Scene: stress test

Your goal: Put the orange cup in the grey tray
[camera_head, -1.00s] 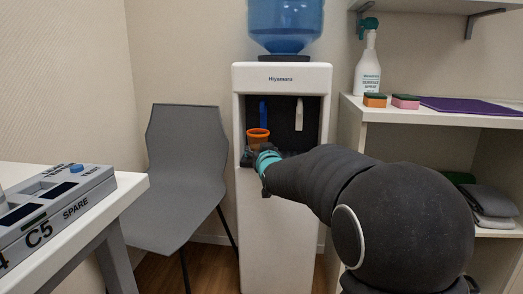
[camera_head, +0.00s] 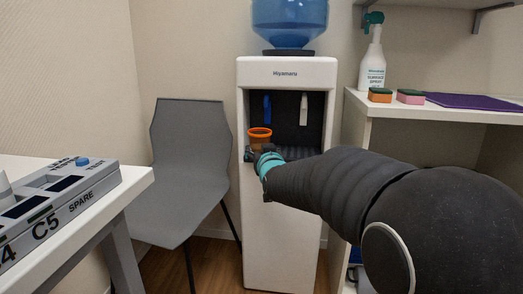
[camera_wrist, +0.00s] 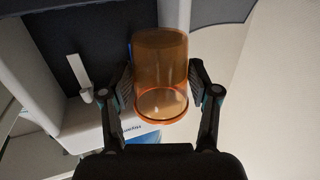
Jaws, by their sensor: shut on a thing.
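The orange cup (camera_head: 260,137) is at the drip area of the water dispenser (camera_head: 286,200), under the blue tap. It is see-through orange and also shows in the wrist view (camera_wrist: 160,62). My gripper (camera_head: 255,152) reaches it from the front. In the wrist view, the two fingers of my gripper (camera_wrist: 160,84) press on the cup from either side. The cup looks upright in the head view. I cannot tell whether its base touches the drip tray. I see no clearly grey tray for the cup; the left table bears a grey slotted unit (camera_head: 62,205) marked C5 and SPARE.
A grey chair (camera_head: 188,150) stands left of the dispenser. The white table (camera_head: 130,190) is at the left edge. A shelf (camera_head: 440,112) at the right holds a spray bottle (camera_head: 373,62), sponges (camera_head: 380,96) and a purple mat (camera_head: 475,103).

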